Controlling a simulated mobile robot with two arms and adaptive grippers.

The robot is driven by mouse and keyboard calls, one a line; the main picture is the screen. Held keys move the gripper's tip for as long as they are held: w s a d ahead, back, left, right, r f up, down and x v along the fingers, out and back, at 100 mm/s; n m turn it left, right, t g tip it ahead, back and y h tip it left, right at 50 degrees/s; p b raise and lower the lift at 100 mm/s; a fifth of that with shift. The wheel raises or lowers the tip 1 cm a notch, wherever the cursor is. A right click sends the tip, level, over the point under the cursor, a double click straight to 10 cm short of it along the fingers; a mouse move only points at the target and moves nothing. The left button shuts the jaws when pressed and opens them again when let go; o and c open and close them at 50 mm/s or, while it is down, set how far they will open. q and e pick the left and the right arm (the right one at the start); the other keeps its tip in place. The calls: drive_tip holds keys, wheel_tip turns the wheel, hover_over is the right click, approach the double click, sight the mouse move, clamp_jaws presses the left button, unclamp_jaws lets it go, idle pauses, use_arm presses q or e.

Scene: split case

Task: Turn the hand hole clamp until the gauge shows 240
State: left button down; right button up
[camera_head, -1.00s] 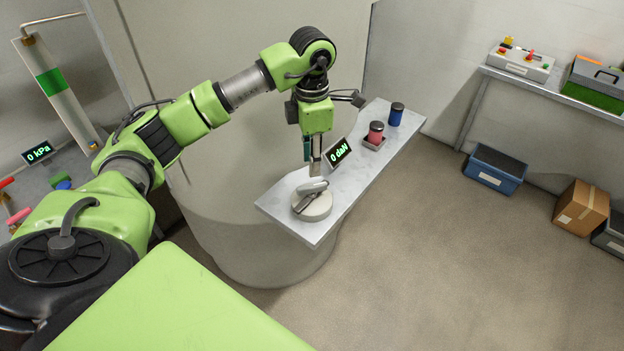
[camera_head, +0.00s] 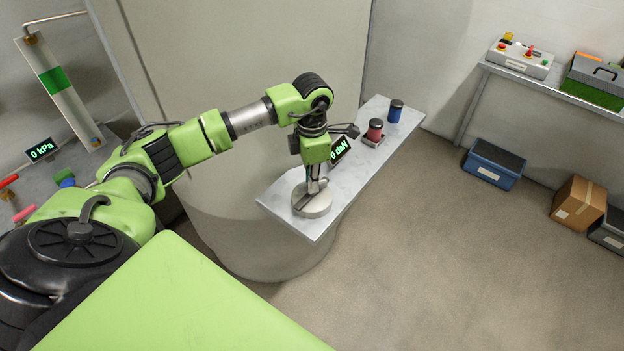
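The hand hole clamp (camera_head: 311,205) is a pale round disc with a grey handle on top, near the front end of the narrow grey shelf. The gauge (camera_head: 341,149) stands behind it on the shelf and reads 0 daN in green; my gripper partly covers its left side. My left gripper (camera_head: 315,183) points down right at the clamp handle and hides most of it. I cannot tell whether its fingers are closed on the handle. My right gripper is out of view.
On the shelf (camera_head: 290,211) behind the gauge stand a red jar (camera_head: 375,130) in a small tray and a blue jar (camera_head: 395,111). A second display (camera_head: 41,150) at the left reads 0 kPa. Boxes lie on the floor at right; the floor between is clear.

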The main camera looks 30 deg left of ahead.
use_arm(q)
drive_tip(key=shift+f+m+b, duration=0.1)
drive_tip(key=shift+m+b, duration=0.5)
drive_tip(key=shift+b, duration=0.3)
drive_tip(key=shift+w+m+b, duration=0.1)
drive_tip(key=shift+m+b, duration=1)
drive_tip(key=shift+b, duration=0.1)
drive_tip(key=m+b, duration=0.2)
drive_tip(key=shift+m, duration=0.4)
drive_tip(key=shift+m+b, duration=0.8)
drive_tip(key=shift+m, duration=0.1)
drive_tip(key=shift+r, duration=0.2)
drive_tip(key=c, duration=2.1)
unclamp_jaws()
